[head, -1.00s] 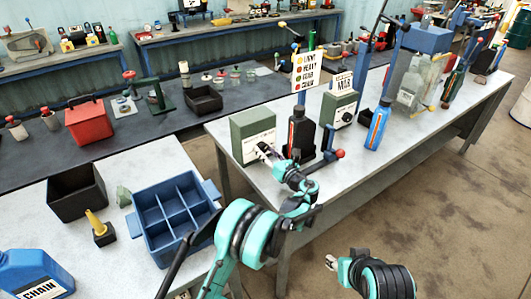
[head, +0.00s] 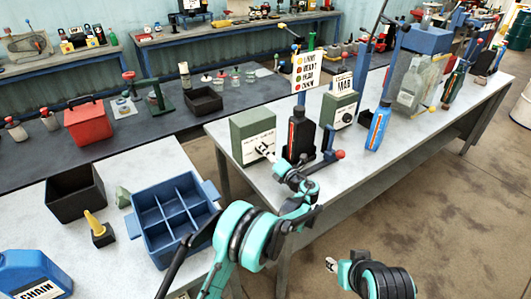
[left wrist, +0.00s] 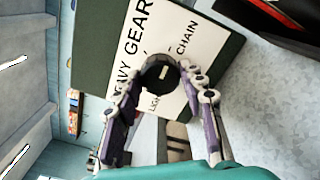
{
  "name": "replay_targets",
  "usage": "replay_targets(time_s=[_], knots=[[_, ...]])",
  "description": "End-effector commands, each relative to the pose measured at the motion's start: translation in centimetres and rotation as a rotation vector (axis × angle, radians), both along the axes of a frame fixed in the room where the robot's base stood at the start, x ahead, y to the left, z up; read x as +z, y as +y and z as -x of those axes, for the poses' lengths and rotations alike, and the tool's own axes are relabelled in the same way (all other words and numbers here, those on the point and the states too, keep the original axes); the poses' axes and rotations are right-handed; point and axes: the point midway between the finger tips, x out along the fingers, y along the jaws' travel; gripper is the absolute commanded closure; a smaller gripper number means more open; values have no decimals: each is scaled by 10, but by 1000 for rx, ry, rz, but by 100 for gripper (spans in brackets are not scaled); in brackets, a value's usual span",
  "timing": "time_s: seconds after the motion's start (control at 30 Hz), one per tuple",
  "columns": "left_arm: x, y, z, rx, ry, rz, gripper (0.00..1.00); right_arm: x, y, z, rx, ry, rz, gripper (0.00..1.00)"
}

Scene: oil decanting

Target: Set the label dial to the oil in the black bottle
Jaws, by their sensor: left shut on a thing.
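A dark green label box (head: 252,134) stands on the long table with a white face; its dial (left wrist: 160,75) is a black knob with a pale mark. In the left wrist view the face reads "HEAVY", "GEAR", "CHAIN" and partly "LIGHT" around the knob. My left gripper (head: 266,149) is shut on the knob, fingers on both sides of it (left wrist: 163,92). Exactly which word the mark points at is unclear. The black bottle (head: 301,137) with an orange-red label stands upright, right of the box. My right gripper (head: 331,265) is low over the floor; its jaws are too small to judge.
A sign (head: 308,70) with coloured dots lists light, heavy, gear and chain. A second green box (head: 340,108) with a dial stands behind the bottle. A blue bottle (head: 378,129) is to the right, and a blue divided crate (head: 178,215) is on the near left table.

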Motion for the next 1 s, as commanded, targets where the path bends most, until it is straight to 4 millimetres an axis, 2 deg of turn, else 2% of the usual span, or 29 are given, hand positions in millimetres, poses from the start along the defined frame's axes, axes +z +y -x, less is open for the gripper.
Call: replay_targets(time_s=[0.57,0.6,0.67,1.0], knots=[[0,0,0,1,19,-26,89,0,0,0,0,0,0,60],[0,0,0,1,19,-26,52,0,0,0,0,0,0,60],[0,0,0,1,19,-26,39,0,0,0,0,0,0,60],[0,-2,2,-1,19,-25,39,0,0,0,0,0,0,60]])
